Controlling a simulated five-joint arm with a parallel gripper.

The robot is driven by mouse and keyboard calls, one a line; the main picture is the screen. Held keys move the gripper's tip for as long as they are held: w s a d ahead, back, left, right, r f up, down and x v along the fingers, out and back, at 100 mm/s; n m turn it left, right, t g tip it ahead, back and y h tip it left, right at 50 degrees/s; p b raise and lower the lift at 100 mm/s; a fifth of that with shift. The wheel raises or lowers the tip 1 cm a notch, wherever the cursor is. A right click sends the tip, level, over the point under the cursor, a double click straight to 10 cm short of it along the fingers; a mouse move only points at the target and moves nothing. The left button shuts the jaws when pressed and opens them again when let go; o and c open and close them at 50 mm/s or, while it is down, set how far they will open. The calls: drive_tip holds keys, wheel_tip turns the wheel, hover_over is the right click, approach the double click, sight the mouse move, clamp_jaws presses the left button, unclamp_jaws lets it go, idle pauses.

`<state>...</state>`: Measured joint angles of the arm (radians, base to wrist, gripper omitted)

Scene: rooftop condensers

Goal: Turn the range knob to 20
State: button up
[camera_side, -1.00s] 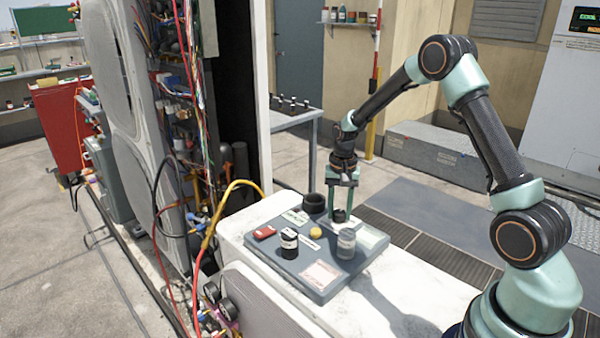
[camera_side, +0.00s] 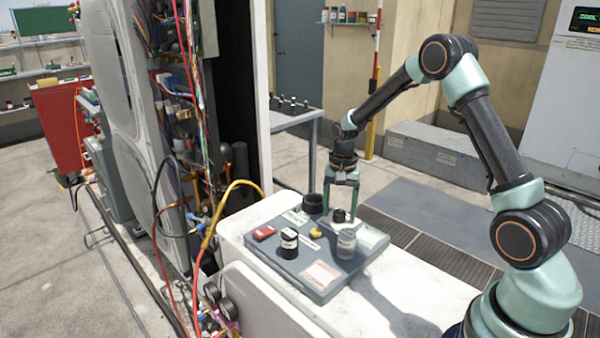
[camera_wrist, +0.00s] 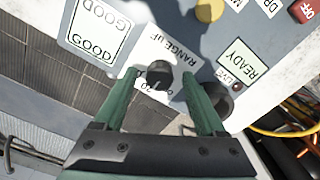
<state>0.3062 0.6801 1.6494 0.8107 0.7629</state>
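The black range knob (camera_wrist: 159,74) stands on a white plate with "RANGE UF" lettering (camera_wrist: 178,55) in the wrist view. A printed "20" shows beside the knob, toward my gripper; other figures are hidden or too small. I cannot make out where the knob's pointer stands. In the side view the knob (camera_side: 340,215) sits near the back of the grey panel (camera_side: 290,267). My gripper (camera_wrist: 160,75) is open, one green finger on each side of the knob with a visible gap. It also shows from above the panel in the side view (camera_side: 341,208).
A yellow hose (camera_side: 237,184) and loose wires run at the left.

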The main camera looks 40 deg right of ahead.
sight(339, 212)
wheel_tip(339, 212, up, 12)
idle(0.7)
drive_tip(key=shift+a+r, duration=0.1)
drive_tip(key=s+a+r+n+t, duration=0.2)
drive_tip(key=s+a+r+n, duration=0.2)
drive_tip(key=s+a+n, duration=0.2)
drive_tip(key=s+a+r+n+t, duration=0.3)
drive_tip(key=s+a+n, duration=0.3)
drive_tip(key=s, duration=0.3)
drive_tip(key=shift+a+r+t, duration=0.3)
drive_tip(key=shift+a+r, duration=0.3)
drive_tip(key=shift+a, duration=0.2)
